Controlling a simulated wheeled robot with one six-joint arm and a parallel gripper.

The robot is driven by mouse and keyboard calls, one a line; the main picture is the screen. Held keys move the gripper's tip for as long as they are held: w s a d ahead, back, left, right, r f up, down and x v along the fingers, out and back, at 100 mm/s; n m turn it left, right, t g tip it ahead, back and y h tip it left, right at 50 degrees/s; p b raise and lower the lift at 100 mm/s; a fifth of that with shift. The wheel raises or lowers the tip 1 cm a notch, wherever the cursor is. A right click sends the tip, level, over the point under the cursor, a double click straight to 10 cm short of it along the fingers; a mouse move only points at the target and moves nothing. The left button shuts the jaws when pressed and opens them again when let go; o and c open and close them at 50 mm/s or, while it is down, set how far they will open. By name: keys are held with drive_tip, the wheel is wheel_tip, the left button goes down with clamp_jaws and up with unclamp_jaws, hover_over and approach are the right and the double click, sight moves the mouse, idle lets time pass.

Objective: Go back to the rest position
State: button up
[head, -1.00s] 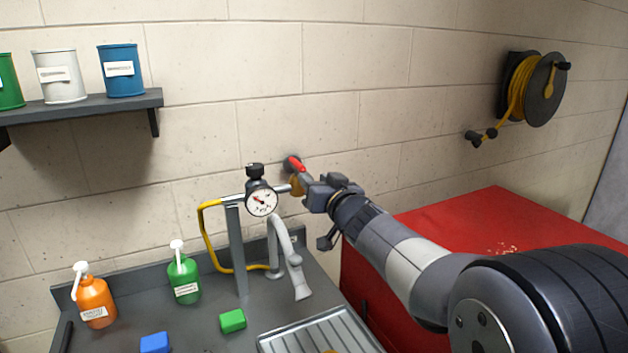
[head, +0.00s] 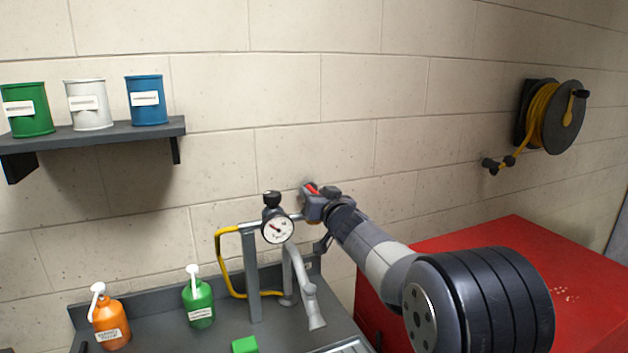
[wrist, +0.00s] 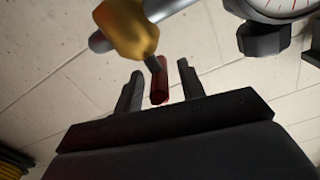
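My gripper (head: 314,193) is beside the pipe valve at the wall in the head view, where it covers most of the valve. In the wrist view its two dark fingers (wrist: 160,68) are spread apart. A red handle (wrist: 159,82) lies between them, with a visible gap on each side. The red handle also shows as a small red tip in the head view (head: 311,187). The brass valve body (wrist: 126,30) is close above the fingers in the wrist view.
A pressure gauge (head: 278,229) on the pipe stand is just left of my gripper. A grey shelf (head: 105,134) with cans is at upper left. A hose reel (head: 563,117) hangs at right. A red cabinet (head: 500,240) stands under my arm. Bottles stand on the bench.

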drive_tip(key=shift+w+a, duration=0.25)
drive_tip(key=shift+w, duration=0.3)
drive_tip(key=shift+s, duration=0.15)
drive_tip(key=b+v, duration=0.2)
drive_tip(key=v, duration=0.9)
drive_tip(key=p+x, duration=0.2)
drive_tip(key=x, duration=0.9)
drive_tip(key=shift+w+r+p, duration=0.2)
drive_tip(key=shift+p, duration=0.5)
drive_tip(key=shift+s+d+r+n+g+y+p, duration=0.15)
drive_tip(key=shift+n+g+y+p, duration=0.15)
drive_tip(key=shift+n+y+p, duration=0.35)
drive_tip(key=n+g+y+p, duration=0.1)
drive_tip(key=y+p, duration=0.1)
drive_tip(key=p, duration=0.1)
drive_tip(key=shift+f+n+g+y+p, duration=0.3)
drive_tip(key=shift+n+g+y+p, duration=0.15)
drive_tip(key=shift+n+g+y, duration=0.45)
